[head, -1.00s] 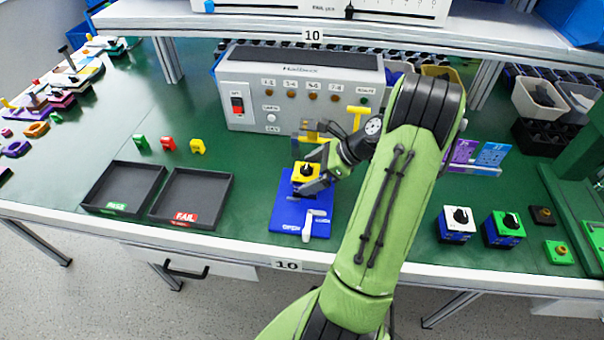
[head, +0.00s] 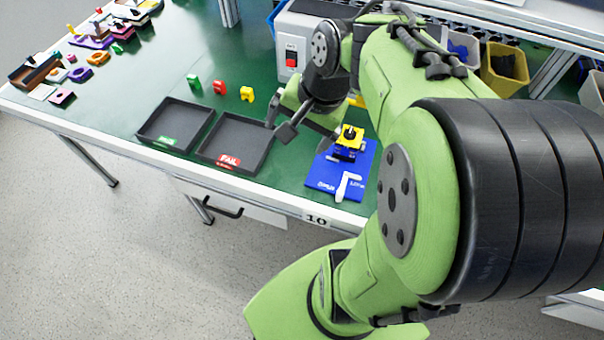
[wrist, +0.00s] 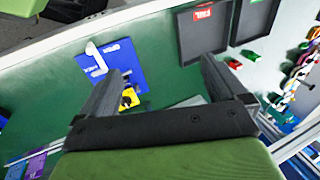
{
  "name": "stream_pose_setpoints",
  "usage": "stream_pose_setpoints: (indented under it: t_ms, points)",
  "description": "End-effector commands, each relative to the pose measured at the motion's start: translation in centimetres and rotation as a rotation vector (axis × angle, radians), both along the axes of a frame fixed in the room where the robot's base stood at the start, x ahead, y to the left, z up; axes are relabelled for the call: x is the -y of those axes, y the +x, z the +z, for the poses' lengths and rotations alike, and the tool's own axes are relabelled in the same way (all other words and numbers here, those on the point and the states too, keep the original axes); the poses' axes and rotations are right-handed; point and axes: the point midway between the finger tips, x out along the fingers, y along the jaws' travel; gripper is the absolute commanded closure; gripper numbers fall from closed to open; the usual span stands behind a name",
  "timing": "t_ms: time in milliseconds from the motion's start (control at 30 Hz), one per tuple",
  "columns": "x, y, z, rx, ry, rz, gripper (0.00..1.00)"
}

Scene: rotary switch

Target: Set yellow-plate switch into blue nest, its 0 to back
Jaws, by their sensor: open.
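The yellow-plate switch (head: 350,134) with its black knob sits at the back part of the blue nest base (head: 327,174), which has a white lever at its front. The switch also shows in the wrist view (wrist: 129,98), partly hidden behind a finger, and the blue base (wrist: 122,60) shows beside it. Which way the 0 faces is too small to tell. My gripper (head: 281,129) is open and empty, left of the switch and apart from it.
A PASS tray (head: 160,140) and a FAIL tray (head: 235,168) stand left of the blue base. Small green, red and yellow pieces (head: 220,87) stand behind them. A grey test box (head: 292,50) is at the back. My arm hides the right side of the bench.

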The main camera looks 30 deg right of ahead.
Motion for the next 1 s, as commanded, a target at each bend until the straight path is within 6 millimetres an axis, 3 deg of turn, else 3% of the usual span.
stream_pose_setpoints:
  t_ms: [33, 100, 200, 300, 667, 900, 1000]
  points:
    - [-2.7, -1.9, 1.2, 0.050, -0.109, 0.187, 0.02]
    - [-4.9, -4.8, 1.9, 0.106, -0.245, 0.419, 0.02]
    - [-6.1, -8.1, 2.2, 0.172, -0.389, 0.669, 0.02]
    - [-6.3, -9.8, 2.1, 0.209, -0.467, 0.805, 0.02]
    - [-6.3, -10.2, 2.6, 0.217, -0.490, 0.843, 0.02]
    - [-6.3, -10.2, 8.7, 0.218, -0.490, 0.842, 0.02]
    - [-6.3, -10.2, 9.4, 0.218, -0.490, 0.842, 0.02]
